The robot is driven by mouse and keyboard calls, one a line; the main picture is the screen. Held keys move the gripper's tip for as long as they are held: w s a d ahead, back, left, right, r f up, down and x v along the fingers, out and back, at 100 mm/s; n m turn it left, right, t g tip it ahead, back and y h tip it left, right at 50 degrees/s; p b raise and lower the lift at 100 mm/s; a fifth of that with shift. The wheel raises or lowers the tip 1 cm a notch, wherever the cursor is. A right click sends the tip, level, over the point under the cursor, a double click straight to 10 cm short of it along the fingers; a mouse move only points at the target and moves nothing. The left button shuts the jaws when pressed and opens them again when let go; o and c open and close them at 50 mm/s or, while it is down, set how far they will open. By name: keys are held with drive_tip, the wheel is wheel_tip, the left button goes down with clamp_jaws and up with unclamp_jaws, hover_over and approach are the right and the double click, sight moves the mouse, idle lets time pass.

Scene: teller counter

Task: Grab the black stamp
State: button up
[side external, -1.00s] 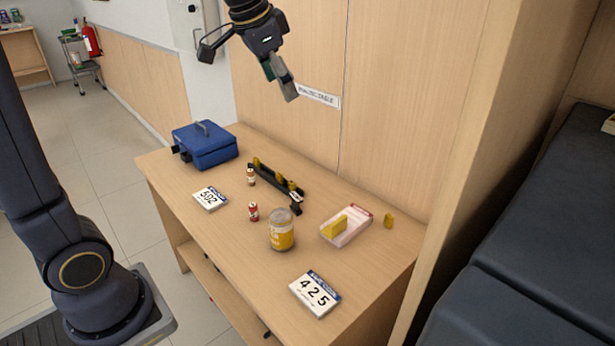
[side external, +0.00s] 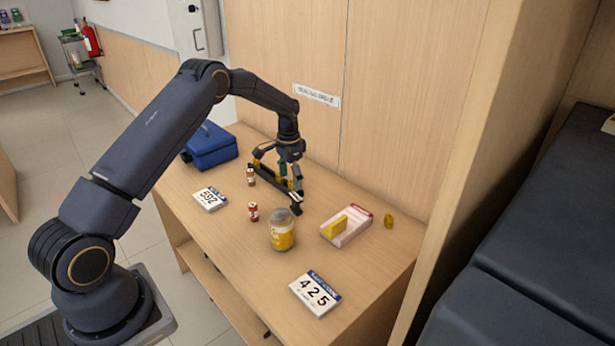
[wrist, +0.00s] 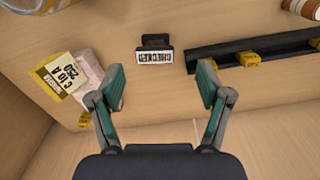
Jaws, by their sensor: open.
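The black stamp (wrist: 155,48) stands on the wooden counter in the wrist view, with a white face bearing mirrored letters turned to the camera. It lies ahead of my gripper (wrist: 161,82), roughly between the lines of the two fingers. The fingers are spread open with nothing between them. In the side view my gripper (side external: 279,175) is low over the black rack (side external: 263,178), and it partly hides the rack. The stamp (side external: 297,209) shows there as a small dark shape by the rack's near right end.
The rack with yellow pieces (wrist: 249,59) is right of the stamp; a pale tray (wrist: 88,66) with a yellow block is left. A yellow jar (side external: 282,231), small bottles, number cards (side external: 314,294) and a blue box (side external: 211,148) share the counter. A wood panel stands behind.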

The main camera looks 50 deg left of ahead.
hover_over(294, 208)
drive_tip(key=a, duration=0.1)
wheel_tip(294, 208, down, 5)
drive_tip(key=shift+f, duration=0.1)
drive_tip(key=f, duration=0.5)
drive_tip(key=shift+w+d, duration=0.15)
drive_tip(key=shift+d, duration=0.2)
drive_tip(key=c, duration=1.2)
